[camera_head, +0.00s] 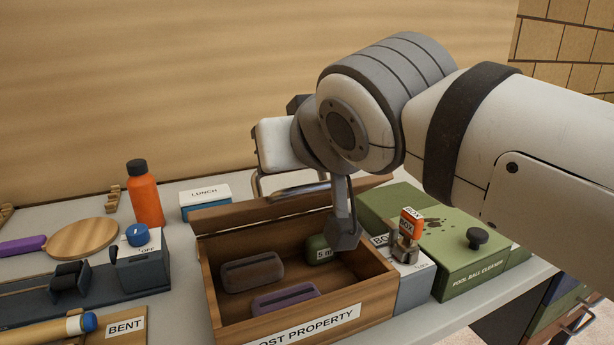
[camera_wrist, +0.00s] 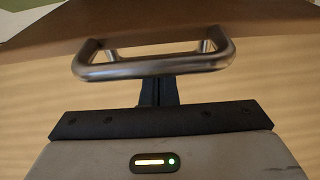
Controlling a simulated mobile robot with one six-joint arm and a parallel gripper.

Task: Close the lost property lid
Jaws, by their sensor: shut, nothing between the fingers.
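The wooden lost property box (camera_head: 330,328) stands open on the table in the head view. Its lid (camera_head: 235,215) is raised at the back of the box, seen nearly edge-on. A metal handle (camera_head: 300,188) shows just beyond the lid; it also shows large in the wrist view (camera_wrist: 150,69). My gripper (camera_wrist: 157,91) is shut and empty, with its fingers partly hidden by the handle bar. Whether they touch the bar I cannot tell. In the head view my arm covers the area above the lid's right part, and the fingertips are not clear.
Inside the box lie a brown case (camera_head: 252,272), a purple case (camera_head: 286,299) and a green item (camera_head: 318,248). A green pool ball cleaner (camera_head: 470,262) stands right. An orange bottle (camera_head: 145,195) and a lunch box (camera_head: 205,200) stand left. The wall is close behind.

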